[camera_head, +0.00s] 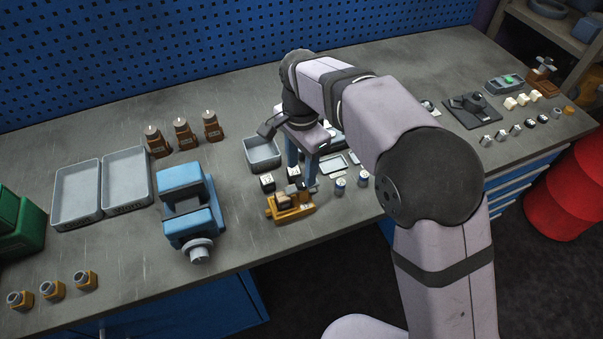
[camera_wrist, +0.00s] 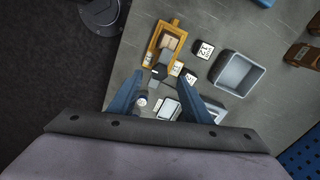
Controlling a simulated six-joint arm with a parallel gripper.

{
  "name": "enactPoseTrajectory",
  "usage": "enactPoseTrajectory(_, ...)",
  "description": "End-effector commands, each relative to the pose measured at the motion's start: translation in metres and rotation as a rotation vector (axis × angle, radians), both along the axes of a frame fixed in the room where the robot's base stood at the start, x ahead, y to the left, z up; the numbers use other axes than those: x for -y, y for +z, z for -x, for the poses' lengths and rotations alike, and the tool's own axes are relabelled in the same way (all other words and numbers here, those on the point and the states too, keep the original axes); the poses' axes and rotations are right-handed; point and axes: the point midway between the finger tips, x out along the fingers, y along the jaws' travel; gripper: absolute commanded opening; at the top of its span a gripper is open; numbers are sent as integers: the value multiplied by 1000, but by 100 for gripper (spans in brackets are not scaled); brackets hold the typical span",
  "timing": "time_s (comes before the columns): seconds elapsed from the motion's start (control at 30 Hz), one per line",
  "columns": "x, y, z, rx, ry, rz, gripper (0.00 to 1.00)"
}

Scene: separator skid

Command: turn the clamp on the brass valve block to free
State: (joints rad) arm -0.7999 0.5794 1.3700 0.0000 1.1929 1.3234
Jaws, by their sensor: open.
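A yellow-brass block (camera_head: 291,209), likely the valve block, sits near the front edge of the bench, with a tan piece on top. In the wrist view the brass block (camera_wrist: 153,54) lies above the fingertips, with a tan block inside its frame and a small dark part at its near end. Which part is the clamp, and its setting, I cannot tell. My gripper (camera_head: 301,172) points down just behind the block in the head view. In the wrist view my gripper (camera_wrist: 160,78) has its two blue fingers wide apart, with nothing held between them.
White numbered cubes (camera_wrist: 204,49) and a grey bin (camera_wrist: 237,73) stand close by. Small blue-and-white cylinders (camera_head: 340,187) stand right of the block. A blue vise (camera_head: 187,186) stands to the left, with grey trays (camera_head: 77,221) beyond it. Bare bench lies between vise and block.

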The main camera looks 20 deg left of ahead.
Motion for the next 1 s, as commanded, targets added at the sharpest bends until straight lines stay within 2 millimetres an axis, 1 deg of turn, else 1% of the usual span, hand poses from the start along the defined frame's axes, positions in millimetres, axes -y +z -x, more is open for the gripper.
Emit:
enactPoseTrajectory(0.1,1,-15,1,-3,0,4,44)
enactPoseTrajectory(0.3,1,-34,0,-2,0,1,44)
enactPoseTrajectory(0.5,0,-41,0,0,0,0,44)
enactPoseTrajectory(0.7,0,-41,0,0,0,-1,44)
enactPoseTrajectory(0.77,0,-41,0,0,0,-1,30)
enactPoseTrajectory(0.8,0,-41,0,0,0,-1,20)
enactPoseTrajectory(0.87,0,-41,0,0,0,-1,6)
enactPoseTrajectory(0.9,0,-41,0,0,0,-1,3)
enactPoseTrajectory(1.0,0,-41,0,0,1,0,3)
